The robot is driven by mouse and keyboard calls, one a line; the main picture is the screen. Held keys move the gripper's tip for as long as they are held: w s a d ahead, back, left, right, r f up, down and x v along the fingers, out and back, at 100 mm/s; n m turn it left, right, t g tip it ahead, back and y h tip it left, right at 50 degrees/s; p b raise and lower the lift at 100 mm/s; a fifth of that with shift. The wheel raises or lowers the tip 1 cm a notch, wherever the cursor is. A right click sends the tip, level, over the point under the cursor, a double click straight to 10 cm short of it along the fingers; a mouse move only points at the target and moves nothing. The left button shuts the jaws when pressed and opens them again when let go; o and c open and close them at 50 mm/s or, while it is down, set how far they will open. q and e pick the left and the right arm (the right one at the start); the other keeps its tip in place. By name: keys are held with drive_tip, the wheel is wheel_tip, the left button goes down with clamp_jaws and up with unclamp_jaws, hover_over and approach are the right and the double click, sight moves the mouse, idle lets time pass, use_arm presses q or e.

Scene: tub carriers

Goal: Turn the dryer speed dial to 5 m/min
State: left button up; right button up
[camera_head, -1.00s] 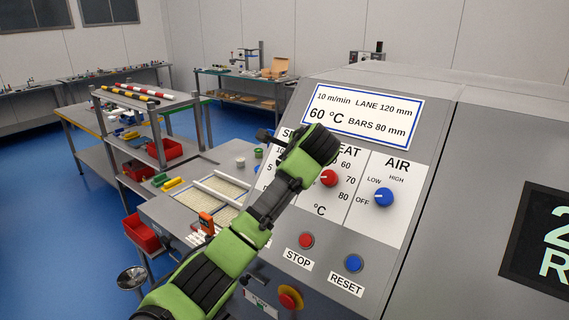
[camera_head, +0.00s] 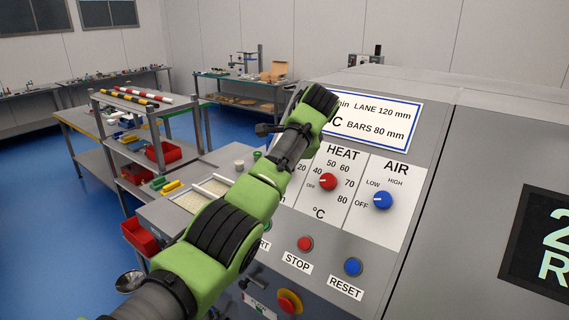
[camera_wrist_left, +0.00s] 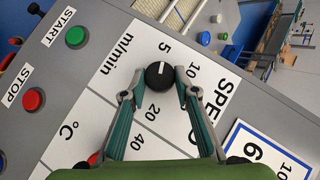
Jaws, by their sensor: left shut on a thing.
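The speed dial (camera_wrist_left: 159,75) is a black round knob with a white pointer line, seen in the left wrist view. Its line points toward the printed 5 on the white speed scale (camera_wrist_left: 118,68). My left gripper (camera_wrist_left: 160,80) has one finger on each side of the dial and is shut on it. In the head view my left arm (camera_head: 228,222) comes in from the lower left and hides the dial, most of the speed scale and the fingers. My right gripper is not in view.
Right of the speed scale are the red heat dial (camera_head: 328,182) and blue air dial (camera_head: 383,200). Below are the red stop button (camera_head: 305,243), blue reset button (camera_head: 353,266) and emergency stop (camera_head: 289,301). A blue-framed sign (camera_head: 378,125) is above, partly covered by my arm.

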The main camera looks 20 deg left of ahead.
use_arm(q)
drive_tip(key=shift+f, duration=0.1)
drive_tip(key=o, duration=1.1)
drive_tip(key=shift+c, duration=0.2)
drive_tip(key=shift+o, duration=0.2)
drive_tip(key=v, duration=1.2)
drive_tip(key=shift+f, duration=0.1)
